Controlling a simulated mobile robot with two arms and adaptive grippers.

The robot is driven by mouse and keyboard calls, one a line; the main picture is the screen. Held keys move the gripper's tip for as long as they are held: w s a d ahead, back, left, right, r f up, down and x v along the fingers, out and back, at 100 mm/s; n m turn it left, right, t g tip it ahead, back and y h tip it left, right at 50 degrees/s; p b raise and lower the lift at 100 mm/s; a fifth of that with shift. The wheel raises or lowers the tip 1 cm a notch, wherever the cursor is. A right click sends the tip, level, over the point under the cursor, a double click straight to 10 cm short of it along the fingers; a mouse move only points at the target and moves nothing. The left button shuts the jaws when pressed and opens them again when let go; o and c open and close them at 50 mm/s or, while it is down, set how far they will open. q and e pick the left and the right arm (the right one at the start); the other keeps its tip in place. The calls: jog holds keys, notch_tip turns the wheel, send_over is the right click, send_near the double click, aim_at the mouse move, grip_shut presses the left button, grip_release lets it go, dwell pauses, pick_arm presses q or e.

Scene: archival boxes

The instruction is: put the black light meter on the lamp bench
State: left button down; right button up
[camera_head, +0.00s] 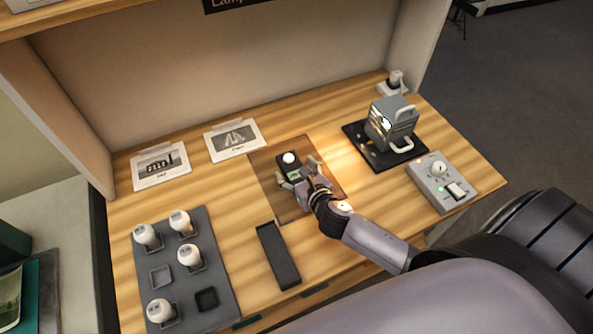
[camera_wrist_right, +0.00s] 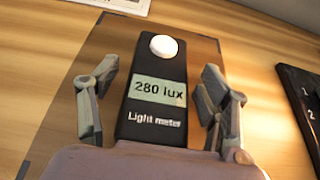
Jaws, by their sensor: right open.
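The black light meter (camera_head: 286,160) lies on a brown mat (camera_head: 270,186) in the middle of the wooden lamp bench (camera_head: 345,216). In the right wrist view the light meter (camera_wrist_right: 157,108) shows a white dome and a display reading 280 lux. My right gripper (camera_head: 300,172) is at the meter. In the right wrist view its open fingers (camera_wrist_right: 155,95) stand on either side of the meter, with a gap on each side. The meter's lower end is hidden by the gripper. My left gripper is not in view.
A grey tray (camera_head: 185,280) with several white bulbs stands at the left. A dark narrow tray (camera_head: 278,256) lies in front of the mat. A lamp housing (camera_head: 391,124) on a black plate and a control box (camera_head: 441,182) stand at the right. Two printed cards lie at the back.

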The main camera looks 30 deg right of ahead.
jog(key=shift+r+p, duration=0.35)
jog(key=shift+r, duration=0.2)
jog(key=v, duration=1.2)
jog(key=shift+b, duration=0.4)
